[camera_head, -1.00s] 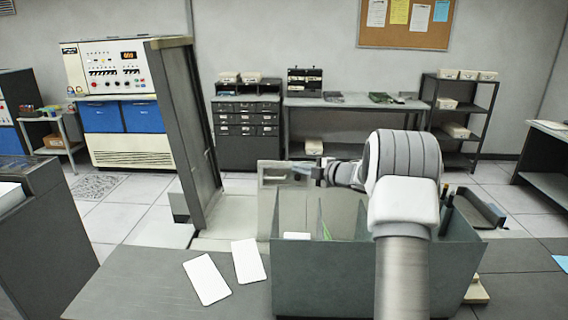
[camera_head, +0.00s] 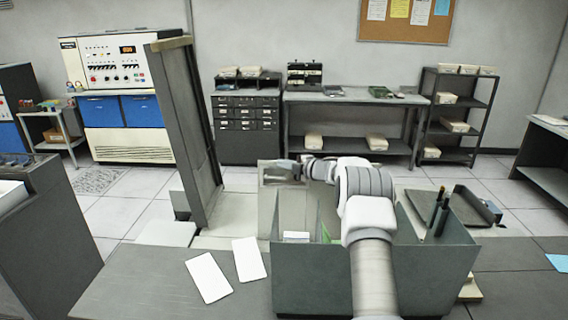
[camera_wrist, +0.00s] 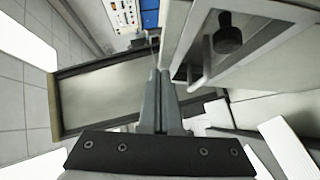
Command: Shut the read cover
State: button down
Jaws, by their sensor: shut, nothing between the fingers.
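A tall dark panel (camera_head: 183,125), which looks like the raised read cover, stands steeply tilted left of centre in the head view. A broad framed panel (camera_wrist: 100,95), probably the same one, lies ahead-left of my fingers in the wrist view. My gripper (camera_head: 276,171) is to the right of the tall panel, apart from it, beside a pale upright plate with a window-like frame. In the wrist view my gripper's fingers (camera_wrist: 156,74) are together and empty. A black knob (camera_wrist: 228,38) on a pale frame shows to their right. My arm hides part of the scene.
A grey open box with dividers (camera_head: 310,280) stands in front, partly behind my arm. Two white cards (camera_head: 208,278) lie on the grey desktop to its left. A dark tray (camera_head: 468,207) lies right. There is open floor beyond the desk.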

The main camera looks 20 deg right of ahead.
dwell(0.3)
jog(key=shift+w+d+f, duration=0.2)
jog(key=shift+w+d, duration=0.15)
jog(key=shift+w, duration=0.3)
jog(key=shift+w+d+f, duration=0.2)
jog(key=shift+w+d, duration=0.15)
jog(key=shift+w, duration=0.3)
jog(key=shift+w+f, duration=0.1)
jog(key=shift+w, duration=0.35)
jog(key=shift+a, duration=0.1)
